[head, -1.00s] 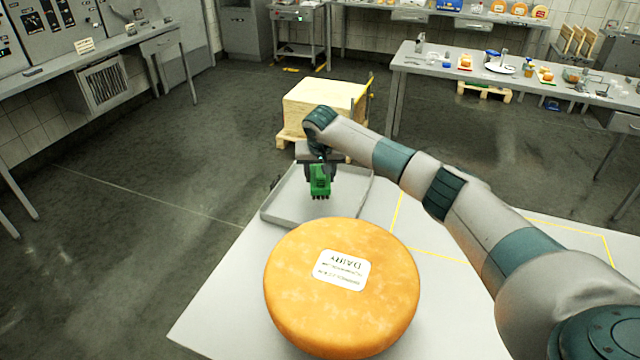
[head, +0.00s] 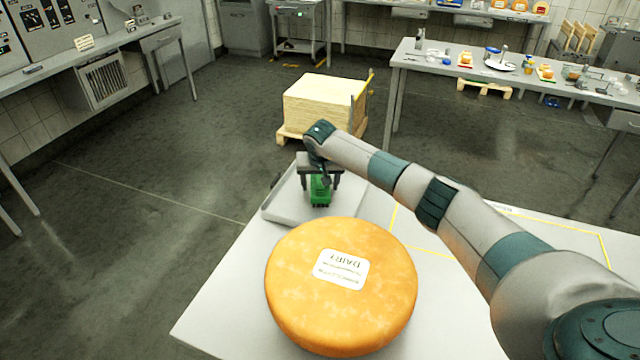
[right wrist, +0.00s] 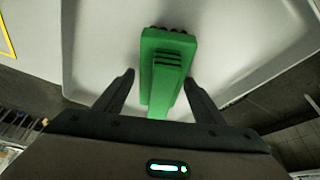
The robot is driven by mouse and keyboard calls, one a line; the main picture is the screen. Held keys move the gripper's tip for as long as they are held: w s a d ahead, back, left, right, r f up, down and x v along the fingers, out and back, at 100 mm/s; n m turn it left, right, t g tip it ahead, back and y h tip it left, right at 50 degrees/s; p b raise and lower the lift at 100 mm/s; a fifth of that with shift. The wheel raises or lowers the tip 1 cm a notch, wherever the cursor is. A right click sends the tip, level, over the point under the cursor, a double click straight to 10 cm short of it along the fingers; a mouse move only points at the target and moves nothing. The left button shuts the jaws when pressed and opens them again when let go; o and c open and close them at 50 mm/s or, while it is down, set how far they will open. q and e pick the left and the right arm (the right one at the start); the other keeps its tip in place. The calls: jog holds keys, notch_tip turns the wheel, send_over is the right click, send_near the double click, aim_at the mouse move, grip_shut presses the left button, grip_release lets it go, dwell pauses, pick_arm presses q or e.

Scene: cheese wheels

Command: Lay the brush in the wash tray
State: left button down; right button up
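The green brush (head: 320,190) is down in the grey wash tray (head: 281,211), toward the tray's right half. My right gripper (head: 321,183) is just above it, with a finger on either side. In the right wrist view the brush (right wrist: 166,68) lies between the spread fingers of the gripper (right wrist: 159,78), its dark bristles toward the top of the picture. Gaps show between the fingers and the handle, so the gripper is open. The tray floor (right wrist: 100,45) shows around the brush. My left gripper is out of view.
A large orange cheese wheel (head: 341,290) with a white label sits on the white table (head: 225,310) in front of the tray. Yellow lines mark the table to the right. A pallet with a pale block (head: 320,103) stands on the floor beyond.

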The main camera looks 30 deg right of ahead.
jog(key=shift+r, duration=0.15)
jog(key=shift+s+r, duration=0.1)
jog(key=shift+r, duration=0.25)
jog(key=b+v, duration=0.4)
jog(key=v, duration=0.6)
jog(key=shift+s+a+r, duration=0.15)
jog(key=shift+s+r, duration=0.15)
jog(key=shift+r, duration=0.3)
